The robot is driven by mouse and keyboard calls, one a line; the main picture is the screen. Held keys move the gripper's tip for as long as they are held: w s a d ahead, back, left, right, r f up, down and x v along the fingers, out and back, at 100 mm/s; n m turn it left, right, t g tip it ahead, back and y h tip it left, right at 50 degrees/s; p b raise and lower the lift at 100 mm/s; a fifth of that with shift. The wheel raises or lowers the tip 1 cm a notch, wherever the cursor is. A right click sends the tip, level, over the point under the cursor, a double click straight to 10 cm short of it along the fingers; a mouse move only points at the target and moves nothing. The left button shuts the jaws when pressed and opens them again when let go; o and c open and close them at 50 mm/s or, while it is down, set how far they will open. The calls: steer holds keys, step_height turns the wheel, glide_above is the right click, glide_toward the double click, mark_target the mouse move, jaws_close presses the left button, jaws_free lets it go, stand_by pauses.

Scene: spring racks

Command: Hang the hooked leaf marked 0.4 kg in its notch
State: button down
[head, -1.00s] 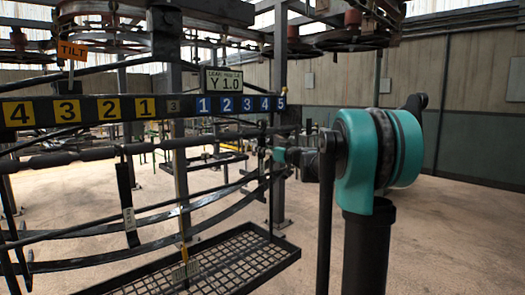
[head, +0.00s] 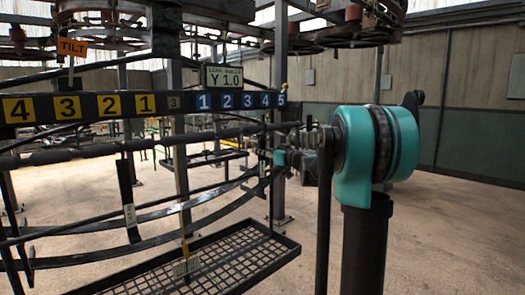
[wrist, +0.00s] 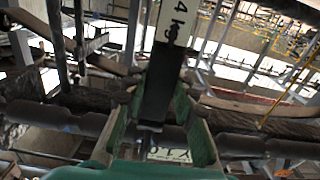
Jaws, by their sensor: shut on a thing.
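My gripper (wrist: 150,125) has its green fingers closed on a dark flat leaf (wrist: 160,95). The leaf's white label (wrist: 180,22) reads "4 kg" in the part that shows; its first figures are cut off. In the head view my gripper (head: 281,157) is at the right end of the long dark beam (head: 70,154), below the blue 4 and 5. The held leaf is hard to make out there, and I cannot tell whether its hook touches a notch. Another dark leaf (head: 124,180) hangs from the beam at left.
A number board (head: 180,104) has yellow figures left and blue figures right. A sign reading Y 1.0 (head: 224,78) stands above it. Curved strips (head: 100,258) and a mesh tray (head: 200,262) lie below the beam. Floor at right is clear.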

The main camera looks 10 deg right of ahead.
steer(key=c, duration=1.2)
jaws_free()
steer(key=shift+o, duration=0.2)
steer(key=shift+s+d, duration=0.1)
steer(key=v, duration=2.1)
steer(key=shift+s+d, duration=0.25)
steer(key=shift+s, duration=0.05)
